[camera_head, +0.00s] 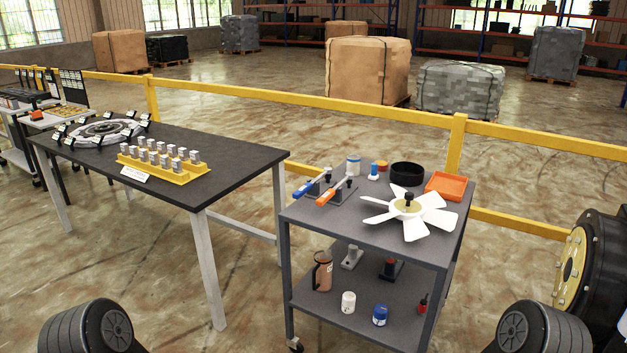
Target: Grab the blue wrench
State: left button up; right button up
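A blue-handled tool (306,187), which looks like the blue wrench, rests on a small dark holder near the left edge of the grey cart's top (300,213). An orange-handled tool (329,195) of like shape rests on a holder (345,194) just to its right. Nothing touches the blue tool. Only dark round parts of my own arms show at the bottom left and bottom right. Both of my grippers are out of view.
A white fan (432,222), black ring (407,174) and orange tray (446,186) share the cart top. A black table (220,165) stands left. A yellow rail (300,107) runs behind.

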aim_at(327, 170)
jog(key=i+j+u, duration=0.1)
jog(key=i, duration=0.8)
jog(key=i+j+u, duration=0.15)
jog(key=i, duration=0.75)
jog(key=j, duration=0.1)
